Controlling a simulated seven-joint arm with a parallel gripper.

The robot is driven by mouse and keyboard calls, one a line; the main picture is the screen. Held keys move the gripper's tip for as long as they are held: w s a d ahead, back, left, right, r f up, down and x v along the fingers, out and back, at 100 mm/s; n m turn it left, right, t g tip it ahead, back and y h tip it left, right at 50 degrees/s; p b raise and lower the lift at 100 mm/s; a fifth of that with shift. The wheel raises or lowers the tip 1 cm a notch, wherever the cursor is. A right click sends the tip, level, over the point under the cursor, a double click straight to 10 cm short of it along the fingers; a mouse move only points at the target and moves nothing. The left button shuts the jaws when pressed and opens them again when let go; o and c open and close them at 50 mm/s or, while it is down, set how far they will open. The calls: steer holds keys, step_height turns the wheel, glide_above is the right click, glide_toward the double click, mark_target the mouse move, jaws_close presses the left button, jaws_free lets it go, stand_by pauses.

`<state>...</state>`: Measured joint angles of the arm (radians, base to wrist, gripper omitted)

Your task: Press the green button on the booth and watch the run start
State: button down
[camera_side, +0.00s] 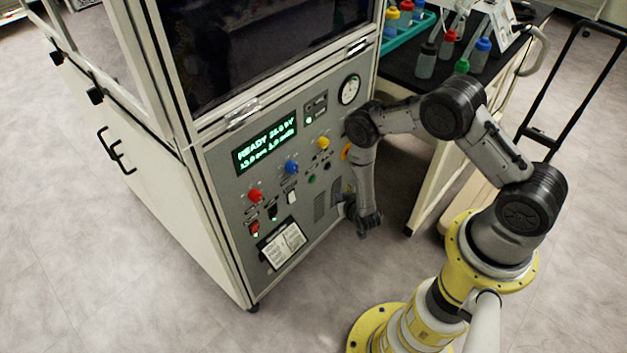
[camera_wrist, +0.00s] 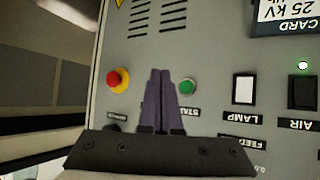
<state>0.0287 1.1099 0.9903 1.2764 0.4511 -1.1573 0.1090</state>
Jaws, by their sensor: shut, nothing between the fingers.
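The booth (camera_side: 217,160) is a tall cabinet with a grey control panel. Its green button (camera_side: 312,179) is small and uncovered in the side view. In the wrist view the round green button (camera_wrist: 187,87) has a label below it, partly hidden by a finger. My gripper (camera_wrist: 160,72) is shut and empty, its purple-grey fingers together just left of the green button. In the side view my gripper (camera_side: 346,204) is low in front of the panel's right part, largely merged with my dark wrist. I cannot tell its gap to the panel. The display (camera_side: 265,146) is lit and reads READY 25.0 kV.
A red stop button on a yellow ring (camera_wrist: 118,80) is close left of my fingers. A white lamp switch (camera_wrist: 243,89) lies right of the green button. Vent slots (camera_wrist: 172,15) are above. A bench (camera_side: 480,85) with bottles stands behind my arm.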

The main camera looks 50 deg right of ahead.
glide_toward(315, 180)
steer(key=shift+w+d+f, duration=0.45)
steer(key=shift+d+f, duration=0.05)
steer(key=shift+f, duration=0.15)
steer(key=shift+w+d+f, duration=0.45)
steer(key=shift+f, duration=0.25)
steer(key=shift+w+d+f, duration=0.45)
steer(key=shift+d+f, duration=0.05)
steer(key=shift+f, duration=0.15)
steer(key=shift+w, duration=0.1)
stand_by(0.4)
steer(key=shift+w, duration=0.3)
steer(key=shift+w, duration=0.45)
stand_by(0.8)
steer(key=shift+s, duration=0.85)
steer(key=shift+s, duration=2.5)
